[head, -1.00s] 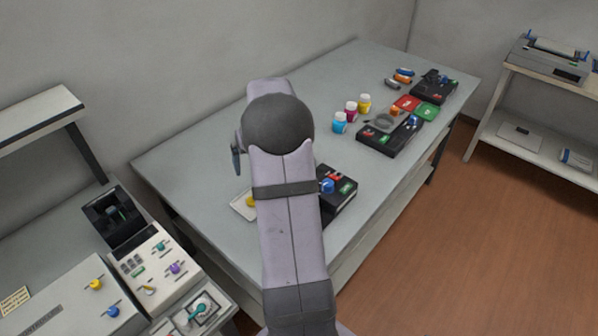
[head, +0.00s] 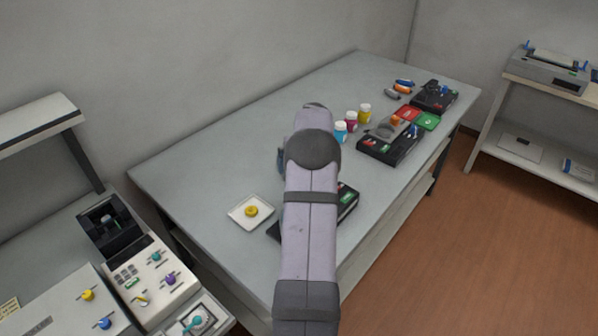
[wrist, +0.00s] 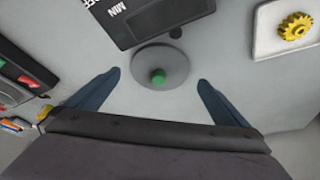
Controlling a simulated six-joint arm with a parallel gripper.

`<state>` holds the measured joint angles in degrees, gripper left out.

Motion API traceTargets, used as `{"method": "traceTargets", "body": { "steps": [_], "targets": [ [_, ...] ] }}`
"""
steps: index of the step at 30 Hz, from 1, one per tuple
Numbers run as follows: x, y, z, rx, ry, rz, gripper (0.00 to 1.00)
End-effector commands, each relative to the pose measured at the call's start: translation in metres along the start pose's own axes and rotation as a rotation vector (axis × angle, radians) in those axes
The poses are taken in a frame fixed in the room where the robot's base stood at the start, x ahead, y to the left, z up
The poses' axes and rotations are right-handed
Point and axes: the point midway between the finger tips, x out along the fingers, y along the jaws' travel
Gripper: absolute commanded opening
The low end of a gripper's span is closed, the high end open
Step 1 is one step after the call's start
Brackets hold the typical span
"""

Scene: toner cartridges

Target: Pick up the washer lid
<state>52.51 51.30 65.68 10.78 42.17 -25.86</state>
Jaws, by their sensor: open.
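A grey round lid (wrist: 178,58) with a green knob (wrist: 158,76) lies on the grey table in the wrist view; I take it to be the washer lid. It is centred ahead of my gripper (wrist: 159,77), whose two dark blue fingers are spread wide with nothing held between them. The knob sits about midway between the fingertips; I cannot tell how high they are above the table. In the head view my arm hides the lid and most of the gripper.
A black box marked MIN (wrist: 150,15) stands close to the lid. A white tray (wrist: 262,40) with a yellow gear (wrist: 297,26) is at right. A black panel with buttons (wrist: 25,75) is at left. Small bottles (head: 352,118) and black devices (head: 375,150) stand farther along the table.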

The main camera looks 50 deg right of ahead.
Motion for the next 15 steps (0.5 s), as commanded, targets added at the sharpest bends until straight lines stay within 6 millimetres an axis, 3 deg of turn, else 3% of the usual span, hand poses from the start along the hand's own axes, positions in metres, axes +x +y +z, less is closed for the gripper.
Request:
{"method": "traceTargets", "body": {
  "steps": [5, 15],
  "targets": [
    [0.005, -0.001, -0.001, 0.0, -0.001, -0.001, 1.0],
    [0.039, -0.001, -0.004, 0.0, -0.001, -0.001, 1.0]
  ]
}}
